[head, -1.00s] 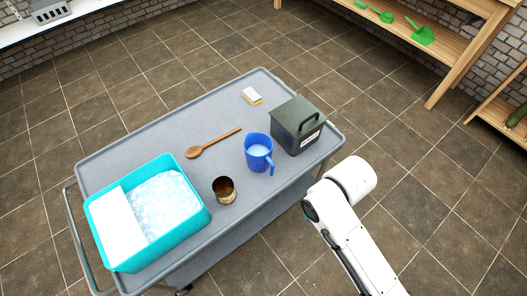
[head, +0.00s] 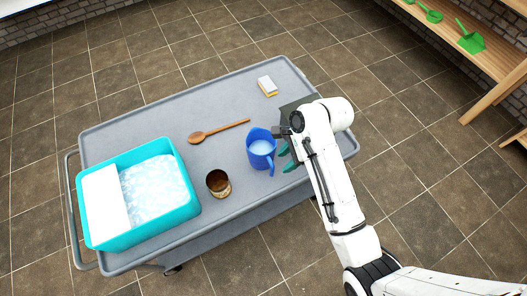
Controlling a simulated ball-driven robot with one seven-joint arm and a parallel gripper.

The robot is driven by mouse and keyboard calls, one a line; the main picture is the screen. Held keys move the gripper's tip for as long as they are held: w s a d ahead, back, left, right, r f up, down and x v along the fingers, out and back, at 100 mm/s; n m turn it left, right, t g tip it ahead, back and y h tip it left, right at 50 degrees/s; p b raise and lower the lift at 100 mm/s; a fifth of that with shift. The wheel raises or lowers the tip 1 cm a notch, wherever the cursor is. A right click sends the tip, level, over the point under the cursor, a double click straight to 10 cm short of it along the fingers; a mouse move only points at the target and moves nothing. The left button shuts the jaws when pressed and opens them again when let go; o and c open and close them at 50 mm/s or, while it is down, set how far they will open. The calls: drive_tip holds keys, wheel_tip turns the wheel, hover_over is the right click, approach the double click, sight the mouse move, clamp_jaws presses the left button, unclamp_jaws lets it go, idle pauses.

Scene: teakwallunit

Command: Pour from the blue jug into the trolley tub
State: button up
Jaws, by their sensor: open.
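The blue jug (head: 261,150) stands upright on the grey trolley top, right of centre, with pale liquid in it and its handle toward the front right. The turquoise tub (head: 150,223) sits at the trolley's left end, with foamy bluish-white contents and a white panel over its left part. My arm hides part of the space right of the jug.
A brown-rimmed cup (head: 218,184) stands between jug and tub. A wooden spoon (head: 219,131) and a sponge (head: 267,86) lie behind. The grey trolley (head: 150,115) has bare room at the back left.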

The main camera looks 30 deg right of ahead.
drive_tip(key=shift+b+x, duration=0.6)
drive_tip(key=shift+x, duration=3.35)
drive_tip(key=shift+w, duration=0.1)
drive_tip(key=shift+r, duration=0.1)
drive_tip(key=shift+c, duration=0.3)
clamp_jaws()
